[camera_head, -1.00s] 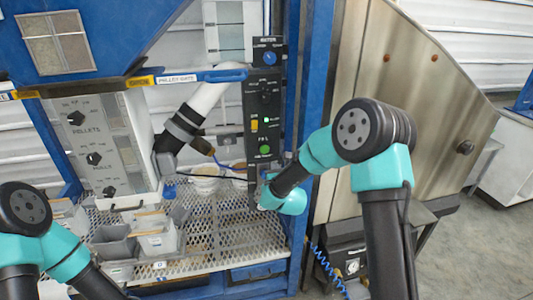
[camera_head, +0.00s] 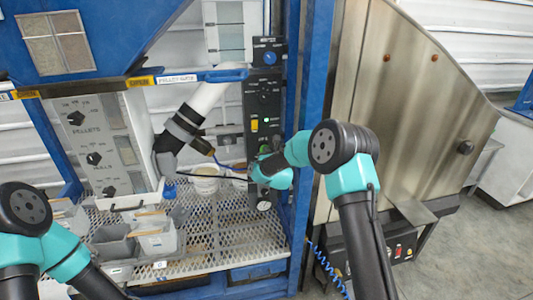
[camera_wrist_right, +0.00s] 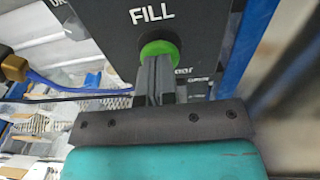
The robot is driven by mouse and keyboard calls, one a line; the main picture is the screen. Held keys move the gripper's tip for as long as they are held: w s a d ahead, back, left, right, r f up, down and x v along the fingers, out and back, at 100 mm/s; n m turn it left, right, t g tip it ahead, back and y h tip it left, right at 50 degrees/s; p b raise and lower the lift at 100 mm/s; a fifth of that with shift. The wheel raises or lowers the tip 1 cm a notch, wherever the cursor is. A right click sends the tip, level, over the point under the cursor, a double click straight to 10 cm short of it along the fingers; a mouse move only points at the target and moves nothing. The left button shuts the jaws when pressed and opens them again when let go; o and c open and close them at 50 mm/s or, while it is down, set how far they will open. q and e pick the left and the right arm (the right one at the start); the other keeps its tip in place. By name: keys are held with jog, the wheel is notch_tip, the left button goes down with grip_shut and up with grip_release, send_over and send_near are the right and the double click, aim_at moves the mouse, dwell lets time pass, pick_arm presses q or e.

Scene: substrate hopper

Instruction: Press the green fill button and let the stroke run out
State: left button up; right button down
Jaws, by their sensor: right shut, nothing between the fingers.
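The green fill button (camera_wrist_right: 158,48) sits under the word FILL on the dark control panel (camera_head: 262,100). In the right wrist view my right gripper (camera_wrist_right: 157,62) is shut and empty. Its fingertips overlap the lower part of the button, and I cannot tell whether they touch or press it.
A grey angled pipe (camera_head: 187,122) and a white cup (camera_head: 205,181) are left of the panel. Grey bins (camera_head: 114,244) stand on the perforated shelf (camera_head: 220,245). A blue post (camera_head: 309,100) and a steel cabinet (camera_head: 400,110) are at the right.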

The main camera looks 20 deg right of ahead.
jog(key=shift+w, duration=0.15)
jog(key=shift+w+d+r, duration=0.1)
jog(key=shift+w+d, duration=0.15)
jog(key=shift+w, duration=0.7)
jog(key=shift+a, duration=0.1)
jog(key=s, duration=1.4)
jog(key=shift+s+a+r, duration=0.15)
jog(key=shift+a+r, duration=0.15)
jog(key=shift+a, duration=0.05)
